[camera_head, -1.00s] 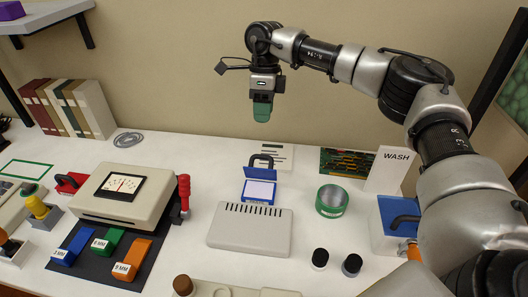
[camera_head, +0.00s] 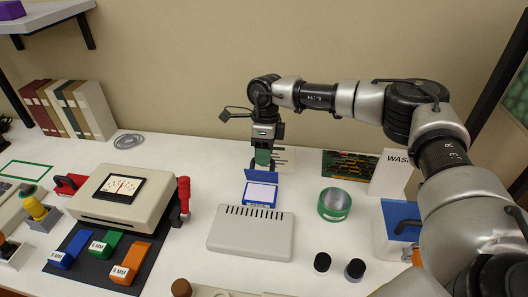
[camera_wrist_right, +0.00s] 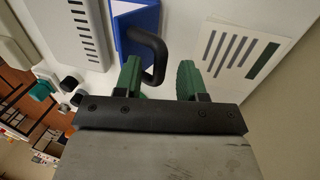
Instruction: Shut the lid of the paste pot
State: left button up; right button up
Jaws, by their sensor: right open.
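The paste pot appears to be the small blue box (camera_head: 260,205) with a pale inside, in the middle of the head view. Its blue lid (camera_head: 262,177) stands raised at the back. In the right wrist view the blue lid (camera_wrist_right: 133,18) carries a black loop handle (camera_wrist_right: 158,48). My right gripper (camera_head: 263,158) points down just behind the raised lid. Its green fingers (camera_wrist_right: 160,75) are open, and part of the handle shows in the gap between them. I cannot tell whether they touch it. My left gripper is not in view.
A grey slotted case (camera_head: 250,235) sits directly in front of the pot. A green tin (camera_head: 334,205) stands to its right, with two dark-capped bottles (camera_head: 322,263) nearer. A printed sheet (camera_wrist_right: 235,52) lies behind. A meter box (camera_head: 125,195) is at left.

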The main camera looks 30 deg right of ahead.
grip_shut()
